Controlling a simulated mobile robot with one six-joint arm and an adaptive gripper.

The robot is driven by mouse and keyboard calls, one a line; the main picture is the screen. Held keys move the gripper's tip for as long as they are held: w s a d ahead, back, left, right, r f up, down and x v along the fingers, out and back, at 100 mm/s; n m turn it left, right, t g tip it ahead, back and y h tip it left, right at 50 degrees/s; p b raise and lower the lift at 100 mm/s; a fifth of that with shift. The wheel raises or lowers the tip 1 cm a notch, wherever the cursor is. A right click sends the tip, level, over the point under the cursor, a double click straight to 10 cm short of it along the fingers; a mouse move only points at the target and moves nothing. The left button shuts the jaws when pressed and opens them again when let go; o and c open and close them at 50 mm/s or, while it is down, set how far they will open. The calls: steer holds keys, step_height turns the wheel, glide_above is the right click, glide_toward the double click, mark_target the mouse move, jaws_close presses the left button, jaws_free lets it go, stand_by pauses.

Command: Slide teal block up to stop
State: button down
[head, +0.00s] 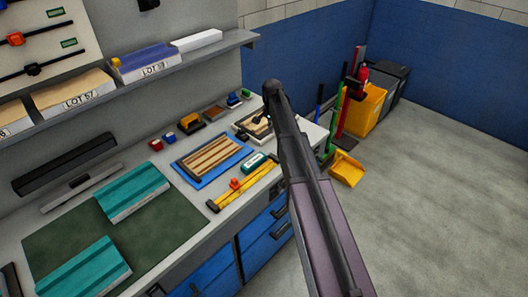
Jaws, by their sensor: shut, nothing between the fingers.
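Two large ribbed teal blocks with pale front faces lie on the left of the bench. One teal block (133,188) lies across the back edge of the dark green mat (155,228). The other teal block (88,270) lies nearer, at the mat's lower left. A light grey bar (82,188) lies behind the far block, close to its left corner; I cannot tell if they touch. A long black bar (65,163) is behind that. Which part is the stop is unclear. My arm crosses the right of the bench, far from both blocks; my gripper cannot be made out.
Right of the mat are a yellow clamp-like tool (243,184), a striped wooden panel on a blue base (212,158) and a small green-and-white box (255,162). A shelf (120,83) with labelled stacks overhangs the back. Yellow bins (369,106) stand beyond the bench.

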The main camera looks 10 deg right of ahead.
mark_target(256, 158)
steer(key=shift+f, duration=0.2)
step_height(256, 158, down, 10)
steer(key=b, duration=1)
steer(key=shift+s+a+r, duration=0.2)
steer(key=shift+s+a, duration=0.9)
steer(key=shift+a, duration=0.1)
steer(key=shift+s+a, duration=0.2)
steer(key=shift+a, duration=0.15)
steer(key=s+a, duration=0.3)
steer(key=a, duration=0.1)
steer(key=shift+s+a, duration=0.3)
steer(key=shift+s, duration=0.1)
steer(key=shift+d, duration=0.1)
